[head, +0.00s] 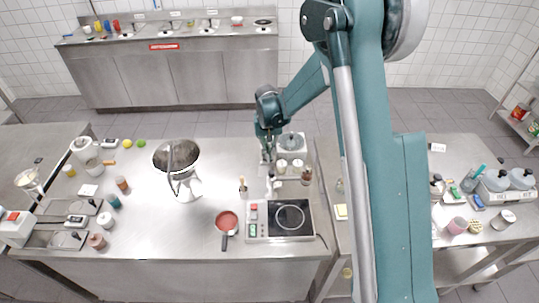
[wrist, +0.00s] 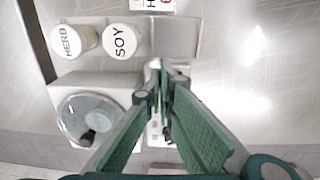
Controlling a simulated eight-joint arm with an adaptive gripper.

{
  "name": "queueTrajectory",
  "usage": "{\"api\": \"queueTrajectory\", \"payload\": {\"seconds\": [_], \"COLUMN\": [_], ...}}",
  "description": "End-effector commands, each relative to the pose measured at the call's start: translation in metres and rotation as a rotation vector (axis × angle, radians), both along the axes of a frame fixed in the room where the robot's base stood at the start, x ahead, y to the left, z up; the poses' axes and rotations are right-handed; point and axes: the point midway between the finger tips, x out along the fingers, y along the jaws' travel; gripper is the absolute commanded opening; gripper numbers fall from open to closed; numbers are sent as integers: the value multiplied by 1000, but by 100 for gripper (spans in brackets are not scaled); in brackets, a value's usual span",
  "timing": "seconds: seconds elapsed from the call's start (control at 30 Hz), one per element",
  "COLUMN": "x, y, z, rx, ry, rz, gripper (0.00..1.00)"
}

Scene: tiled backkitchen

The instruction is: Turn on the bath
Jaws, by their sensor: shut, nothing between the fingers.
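A white unit with a round glass-like lid and dark knob, which looks like the bath (head: 291,143), stands on the steel counter beside my gripper. In the wrist view the same round lid (wrist: 90,118) is at the lower left, left of the fingers. My gripper (wrist: 161,90) points down with green fingers shut and empty. A pale part with small dark marks shows behind and between the fingers; I cannot tell if it is the bath's control panel or if the fingertips touch it. In the head view my gripper (head: 268,163) is just left of the bath.
Jars labelled SOY (wrist: 121,41) and HERB (wrist: 74,41) stand close to the fingers. A hot plate (head: 280,219) with a red pan (head: 227,221) beside it is nearer the front. Bare counter lies between the pot and my gripper.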

Motion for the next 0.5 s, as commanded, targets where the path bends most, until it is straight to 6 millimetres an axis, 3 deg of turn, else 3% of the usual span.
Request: {"api": "queueTrajectory", "payload": {"seconds": [0.5], "x": [0], "y": [14], "z": [1], "rx": [-1], "ry": [0], "rz": [0], "gripper": [0]}}
